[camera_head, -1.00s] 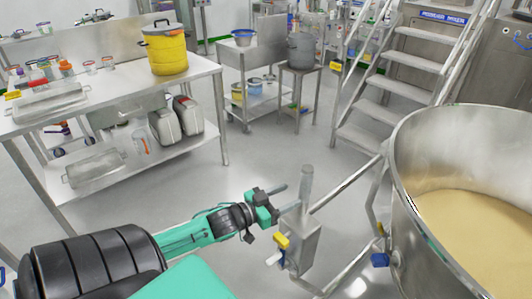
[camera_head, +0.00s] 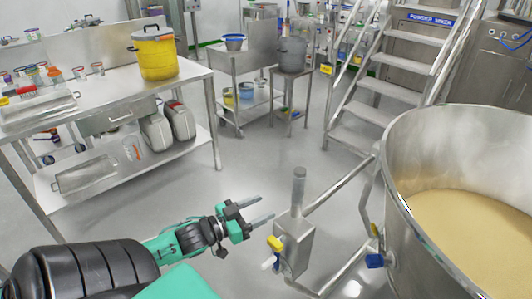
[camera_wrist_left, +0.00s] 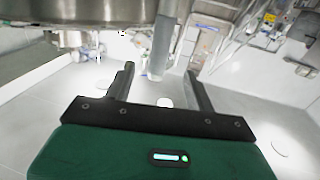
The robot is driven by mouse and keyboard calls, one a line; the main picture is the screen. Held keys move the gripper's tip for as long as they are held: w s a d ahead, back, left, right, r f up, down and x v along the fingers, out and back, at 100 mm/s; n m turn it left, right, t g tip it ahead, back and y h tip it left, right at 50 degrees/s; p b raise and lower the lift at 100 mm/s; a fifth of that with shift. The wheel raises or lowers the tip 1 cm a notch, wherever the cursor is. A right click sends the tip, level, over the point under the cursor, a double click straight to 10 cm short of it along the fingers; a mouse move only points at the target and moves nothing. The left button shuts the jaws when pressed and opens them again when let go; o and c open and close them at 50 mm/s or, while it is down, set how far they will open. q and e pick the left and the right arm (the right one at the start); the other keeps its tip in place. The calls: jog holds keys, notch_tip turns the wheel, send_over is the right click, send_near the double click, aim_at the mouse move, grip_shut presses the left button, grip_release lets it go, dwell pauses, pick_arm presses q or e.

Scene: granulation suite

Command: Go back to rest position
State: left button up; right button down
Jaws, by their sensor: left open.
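My left gripper (camera_head: 262,211) is open, with nothing between its two fingers. Its green and black arm comes in from the lower left of the head view. The fingertips point right, toward a steel post with a box (camera_head: 293,240) that carries a yellow and a blue part; a gap seems to lie between them, though the depth is hard to judge. In the left wrist view both fingers (camera_wrist_left: 158,88) stand apart, with floor and a steel cylinder beyond. My right gripper is not in view.
A large steel vat of tan powder (camera_head: 412,240) stands at the right, with steel stairs (camera_head: 375,120) behind it. A steel table (camera_head: 200,72) with a yellow drum (camera_head: 155,55) stands at the left.

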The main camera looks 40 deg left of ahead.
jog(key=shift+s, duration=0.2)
